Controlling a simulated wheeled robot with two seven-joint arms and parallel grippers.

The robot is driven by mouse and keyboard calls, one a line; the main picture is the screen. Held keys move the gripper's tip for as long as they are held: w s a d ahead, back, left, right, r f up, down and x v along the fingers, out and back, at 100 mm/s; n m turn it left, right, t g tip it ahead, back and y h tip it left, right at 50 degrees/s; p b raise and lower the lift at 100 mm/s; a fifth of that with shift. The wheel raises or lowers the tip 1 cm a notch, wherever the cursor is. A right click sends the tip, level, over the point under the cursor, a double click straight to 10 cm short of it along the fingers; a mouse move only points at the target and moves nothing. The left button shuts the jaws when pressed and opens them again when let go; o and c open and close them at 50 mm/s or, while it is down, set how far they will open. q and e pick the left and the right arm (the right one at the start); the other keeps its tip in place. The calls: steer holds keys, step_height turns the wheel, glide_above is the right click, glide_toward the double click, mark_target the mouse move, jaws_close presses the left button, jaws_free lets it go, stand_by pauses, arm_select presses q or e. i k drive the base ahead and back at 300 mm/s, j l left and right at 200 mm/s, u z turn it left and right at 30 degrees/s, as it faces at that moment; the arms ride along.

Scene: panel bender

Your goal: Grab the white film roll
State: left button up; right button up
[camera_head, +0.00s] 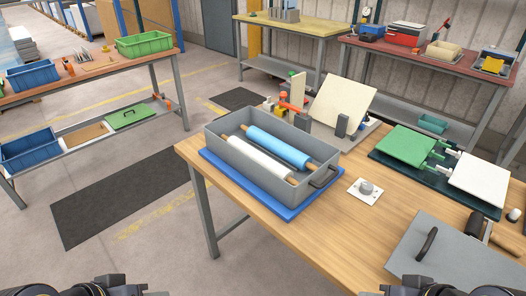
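The white film roll (259,164) lies in a grey open tray (222,146), which stands on a blue board on the wooden workbench. A blue film roll (277,147) lies beside it, farther back and to the right. Both rolls have brown core ends and lie slanted, roughly parallel. Black parts of my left arm show at the bottom left edge and of my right arm at the bottom right edge. Neither gripper's fingers can be made out, and both are well apart from the tray.
On the workbench (310,212), right of the tray, are a small white plate with a knob (366,188), a grey panel with a black handle (455,255), and green and white plates (410,143). A clamp fixture with a tilted cream board (342,103) stands behind the tray. Other tables stand farther back.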

mark_target(285, 173)
steer(key=i+j+z, duration=0.15)
steer(key=z, duration=0.25)
steer(key=i+j+z, duration=0.1)
steer(key=j+z, duration=0.15)
steer(key=z, duration=0.15)
steer(key=i+j+z, duration=0.1)
steer(key=j, duration=0.4)
steer(key=i+j+z, duration=0.15)
steer(key=j, duration=0.35)
steer(key=i+j+z, duration=0.1)
steer(key=j, duration=0.45)
steer(key=i+j+z, duration=0.15)
steer(key=j, duration=0.4)
steer(key=i+j, duration=0.1)
steer(key=j, duration=1.3)
steer(key=i, duration=0.05)
